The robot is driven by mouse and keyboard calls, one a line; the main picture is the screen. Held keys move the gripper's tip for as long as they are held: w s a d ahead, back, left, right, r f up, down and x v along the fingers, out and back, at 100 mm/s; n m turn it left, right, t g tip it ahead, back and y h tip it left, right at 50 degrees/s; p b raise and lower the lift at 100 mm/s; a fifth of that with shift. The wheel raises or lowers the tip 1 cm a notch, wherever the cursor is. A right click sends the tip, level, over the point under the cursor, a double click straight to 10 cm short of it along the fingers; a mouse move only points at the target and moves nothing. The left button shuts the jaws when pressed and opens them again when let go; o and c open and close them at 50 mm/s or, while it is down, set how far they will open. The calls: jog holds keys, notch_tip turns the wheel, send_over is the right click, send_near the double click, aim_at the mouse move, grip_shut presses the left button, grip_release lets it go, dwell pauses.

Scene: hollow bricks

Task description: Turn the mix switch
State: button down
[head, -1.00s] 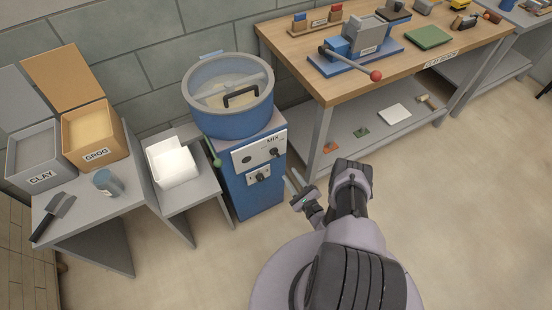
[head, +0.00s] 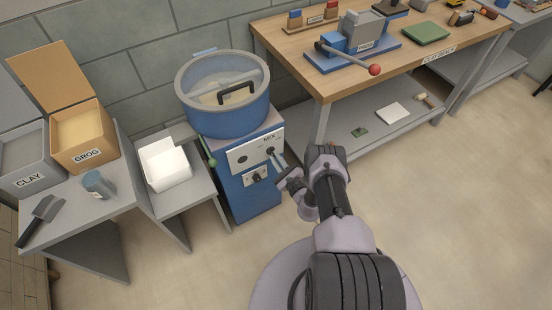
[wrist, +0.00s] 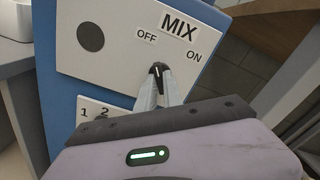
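The mix switch (wrist: 157,70) is a small black knob with a white mark on a white panel, below the labels MIX, OFF and ON. Its mark points up, roughly towards OFF. In the head view the switch (head: 270,150) is on the front of the blue mixer (head: 226,110). My gripper (wrist: 158,80) is at the knob, with one grey finger on each side of it. The fingers hide the knob's lower part, and I cannot tell whether they press on it. My gripper also shows in the head view (head: 279,160).
A second control (head: 256,178) sits lower on the mixer, and a green-knobbed lever (head: 211,160) is at its left side. A wooden workbench (head: 320,80) stands close at the right. A small table with a white container (head: 166,170) is at the left.

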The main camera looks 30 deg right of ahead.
jog(key=shift+f, duration=0.1)
jog(key=shift+m+b, duration=4.05)
jog(key=shift+m, duration=2.85)
jog(key=c, duration=1.5)
grip_release()
